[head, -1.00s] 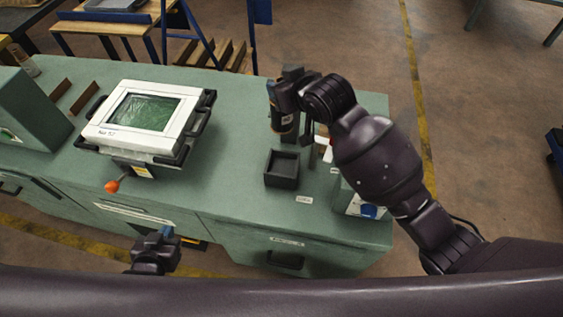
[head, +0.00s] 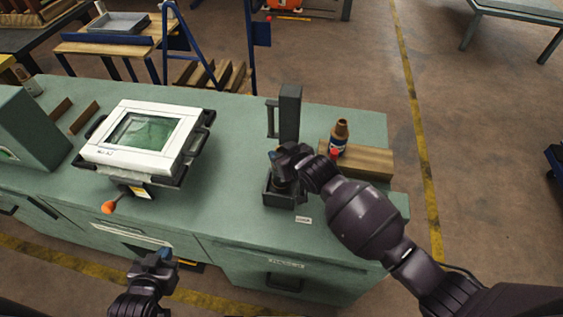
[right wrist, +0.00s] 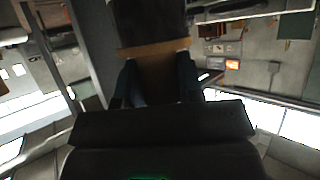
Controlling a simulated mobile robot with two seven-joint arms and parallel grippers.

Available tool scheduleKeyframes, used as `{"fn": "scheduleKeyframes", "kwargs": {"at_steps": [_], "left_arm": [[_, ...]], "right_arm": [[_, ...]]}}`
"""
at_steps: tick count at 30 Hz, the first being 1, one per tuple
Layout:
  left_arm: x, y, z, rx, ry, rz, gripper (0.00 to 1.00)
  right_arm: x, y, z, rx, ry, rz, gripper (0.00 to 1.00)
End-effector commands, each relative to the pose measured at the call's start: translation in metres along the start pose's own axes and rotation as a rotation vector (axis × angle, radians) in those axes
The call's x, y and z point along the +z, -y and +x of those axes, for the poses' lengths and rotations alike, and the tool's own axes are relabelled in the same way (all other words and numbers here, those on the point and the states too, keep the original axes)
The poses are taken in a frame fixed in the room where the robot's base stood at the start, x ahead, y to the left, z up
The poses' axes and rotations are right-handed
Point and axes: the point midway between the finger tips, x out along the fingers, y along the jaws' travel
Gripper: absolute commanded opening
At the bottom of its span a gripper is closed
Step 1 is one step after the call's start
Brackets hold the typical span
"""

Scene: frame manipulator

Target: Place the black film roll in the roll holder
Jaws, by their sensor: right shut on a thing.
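My right gripper (head: 281,162) is shut on the black film roll (head: 279,185), which is mostly hidden by the hand. The roll is upright over or inside the black open-topped square holder (head: 285,201) on the green bench; I cannot tell whether it touches the bottom. In the right wrist view the dark roll (right wrist: 150,22) with a tan band sits between the gripper's fingers (right wrist: 156,85). My left gripper (head: 155,262) hangs in front of the bench, away from the roll; its jaw opening is unclear.
A tall black stand (head: 290,112) with a side handle rises behind the holder. A brown bottle (head: 340,138) and wooden block (head: 362,161) are to the right. A white-framed device (head: 142,133) with an orange-knobbed lever stands left. The bench between is clear.

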Motion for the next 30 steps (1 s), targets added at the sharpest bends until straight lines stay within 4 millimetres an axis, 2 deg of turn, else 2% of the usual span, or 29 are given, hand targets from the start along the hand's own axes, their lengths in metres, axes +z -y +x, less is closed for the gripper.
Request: {"fn": "scheduleKeyframes", "kwargs": {"at_steps": [7,22,23,27,30], "left_arm": [[0.001,0.0,0.002,0.0,-0.003,0.001,0.0],[0.001,0.0,0.003,0.0,-0.005,0.002,0.0],[0.001,0.0,0.003,0.0,-0.006,0.002,0.0],[0.001,0.0,0.003,0.001,-0.006,0.002,0.0],[0.001,0.0,0.003,0.001,-0.006,0.002,0.0]], "right_arm": [[0.027,0.0,0.015,0.0,0.002,0.001,0.0],[0.034,0.0,0.018,0.0,0.0,0.001,0.0],[0.034,0.0,0.018,0.0,0.002,0.001,0.39],[0.034,0.0,0.018,0.0,0.002,0.001,0.6],[0.034,0.0,0.018,0.0,0.002,0.001,0.6]]}}
